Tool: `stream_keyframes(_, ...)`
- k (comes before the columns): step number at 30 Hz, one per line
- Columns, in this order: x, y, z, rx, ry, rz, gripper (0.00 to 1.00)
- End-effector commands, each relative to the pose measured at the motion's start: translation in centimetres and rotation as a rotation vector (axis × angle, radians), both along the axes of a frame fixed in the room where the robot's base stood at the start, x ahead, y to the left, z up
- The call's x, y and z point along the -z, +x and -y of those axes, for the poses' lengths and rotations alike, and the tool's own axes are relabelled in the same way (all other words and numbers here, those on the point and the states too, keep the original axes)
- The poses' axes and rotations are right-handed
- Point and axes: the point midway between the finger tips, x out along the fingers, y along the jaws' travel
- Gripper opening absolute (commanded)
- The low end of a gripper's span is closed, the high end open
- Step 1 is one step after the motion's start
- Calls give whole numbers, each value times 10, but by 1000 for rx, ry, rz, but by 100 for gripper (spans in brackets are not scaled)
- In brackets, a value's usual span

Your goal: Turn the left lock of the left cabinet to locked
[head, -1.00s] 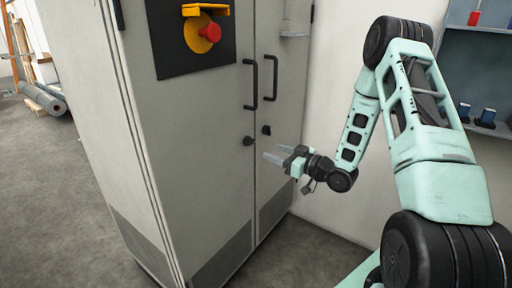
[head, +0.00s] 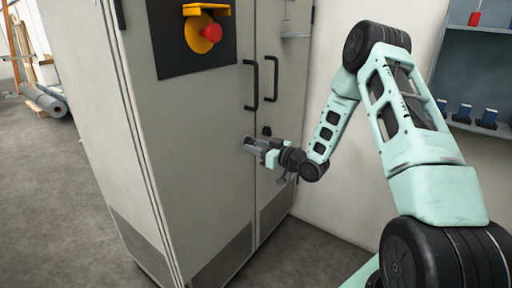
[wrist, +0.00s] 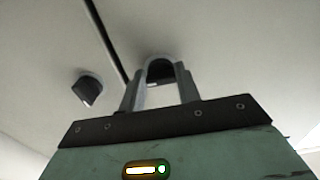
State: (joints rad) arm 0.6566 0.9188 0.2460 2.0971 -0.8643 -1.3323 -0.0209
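The left cabinet is the tall grey one (head: 190,130) with two doors. Its left lock, a small dark knob, is hidden behind my gripper (head: 250,145) in the head view. In the wrist view the left lock (wrist: 160,70) shows between my two fingertips. My gripper is open, with one finger on each side of that lock. Whether either finger touches it, I cannot tell. The right lock (head: 266,130) is free, just across the door seam; it also shows in the wrist view (wrist: 87,90).
Two black door handles (head: 252,85) stick out above the locks. A red emergency button (head: 210,32) on a yellow base is higher on the left door. A shelf (head: 480,125) with small blue items is at the right.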

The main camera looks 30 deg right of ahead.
Motion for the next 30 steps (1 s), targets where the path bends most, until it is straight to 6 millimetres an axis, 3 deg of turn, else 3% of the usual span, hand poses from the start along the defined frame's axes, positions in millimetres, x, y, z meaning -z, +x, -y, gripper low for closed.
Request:
stream_keyframes(14, 2, 0, 0, -2, -61, 21, 10)
stream_keyframes(30, 4, 1, 2, -2, -480, 176, 10)
